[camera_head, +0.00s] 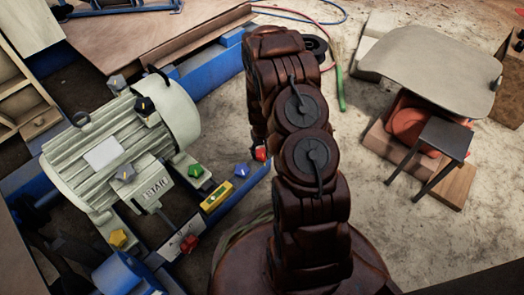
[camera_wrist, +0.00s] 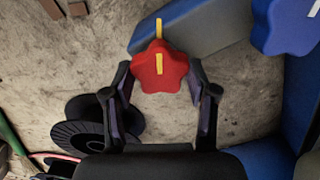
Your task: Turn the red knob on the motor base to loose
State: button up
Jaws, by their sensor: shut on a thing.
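A red star-shaped knob (camera_wrist: 151,75) with a yellow line on its face is in the middle of the wrist view. Its line points up, nearly in line with a yellow mark (camera_wrist: 158,27) on the grey-blue base piece behind it. My gripper (camera_wrist: 163,82) has one finger on each side of the knob and is shut on it. In the head view this red knob (camera_head: 260,153) shows at the right of the motor base, beside my arm; my fingers are hidden there. The pale green motor (camera_head: 120,150) sits on the blue base.
A second red knob (camera_head: 188,243) is at the base's front. Blue (camera_head: 242,170), green (camera_head: 195,170) and yellow (camera_head: 117,238) knobs are nearby. A dark spool (camera_wrist: 80,125) lies on the floor.

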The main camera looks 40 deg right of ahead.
jog(key=shift+r, duration=0.1)
jog(key=shift+r+n+p, duration=0.15)
jog(key=shift+n+p, duration=0.55)
jog(key=shift+p, duration=0.4)
jog(key=n+p, duration=0.2)
jog(key=p, duration=0.1)
jog(key=shift+n+p, duration=0.95)
jog(key=shift+n, duration=0.15)
jog(key=n, duration=0.1)
jog(key=n+p, duration=0.1)
jog(key=n, duration=0.1)
jog(key=shift+f+n, duration=0.2)
jog(key=shift+n, duration=0.1)
jog(key=n+b, duration=0.1)
jog(key=n, duration=0.5)
jog(key=shift+f+b, duration=0.2)
jog(key=shift+b, duration=0.1)
jog(key=n+b, duration=0.2)
jog(key=n, duration=0.3)
jog(key=shift+r+n, duration=0.15)
jog(key=shift+n, duration=0.15)
